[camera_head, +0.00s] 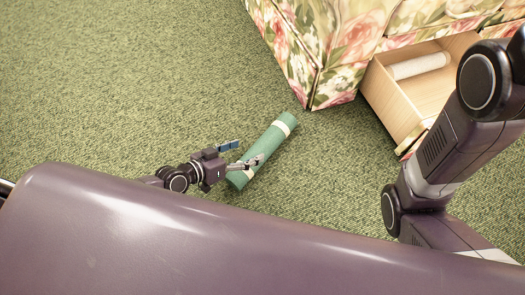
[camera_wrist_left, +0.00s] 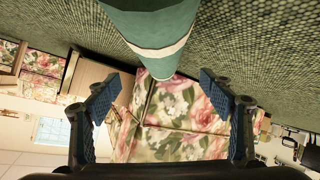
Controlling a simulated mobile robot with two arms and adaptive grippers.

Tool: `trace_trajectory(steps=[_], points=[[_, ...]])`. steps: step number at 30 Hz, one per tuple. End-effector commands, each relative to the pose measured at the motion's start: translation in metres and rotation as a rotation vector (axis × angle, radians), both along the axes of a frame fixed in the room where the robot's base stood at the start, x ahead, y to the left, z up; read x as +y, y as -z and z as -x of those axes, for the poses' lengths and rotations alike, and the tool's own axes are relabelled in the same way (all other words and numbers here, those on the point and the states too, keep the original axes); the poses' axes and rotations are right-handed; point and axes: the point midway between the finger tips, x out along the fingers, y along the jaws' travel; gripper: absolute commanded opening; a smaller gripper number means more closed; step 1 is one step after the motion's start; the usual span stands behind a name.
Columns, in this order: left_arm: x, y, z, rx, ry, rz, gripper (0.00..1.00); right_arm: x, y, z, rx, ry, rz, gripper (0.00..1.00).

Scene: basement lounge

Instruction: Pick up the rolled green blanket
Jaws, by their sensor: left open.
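The rolled green blanket (camera_head: 270,142) lies on the green carpet in the head view, slanting up to the right, with a pale band near each end. My left gripper (camera_head: 247,153) is open with nothing between its fingers. One finger overlaps the roll's lower part in the head view; the other is left of it. I cannot tell whether that finger touches the roll. In the left wrist view the blanket (camera_wrist_left: 155,27) shows at the top, beyond and above the two spread fingers (camera_wrist_left: 160,92). My right gripper is out of view; only its arm shows at the right.
A floral sofa (camera_head: 335,45) stands at the blanket's far end. An open wooden drawer (camera_head: 398,104) juts out from it and holds a pale roll (camera_head: 419,65). The carpet (camera_head: 110,90) at left is clear.

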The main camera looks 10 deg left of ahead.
Motion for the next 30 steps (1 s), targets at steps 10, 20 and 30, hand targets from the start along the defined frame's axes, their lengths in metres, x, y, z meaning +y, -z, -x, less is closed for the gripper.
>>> trace_trajectory(steps=[10, 20, 30], points=[[-0.023, 0.03, -0.027, -0.001, -0.002, 0.005, 0.75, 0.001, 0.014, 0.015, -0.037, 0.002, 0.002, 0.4], [-0.032, 0.035, -0.04, -0.001, 0.0, 0.0, 0.75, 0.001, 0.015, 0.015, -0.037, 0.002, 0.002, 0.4], [-0.032, 0.035, -0.04, -0.002, 0.0, 0.0, 0.49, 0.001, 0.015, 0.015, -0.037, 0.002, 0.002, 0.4]])
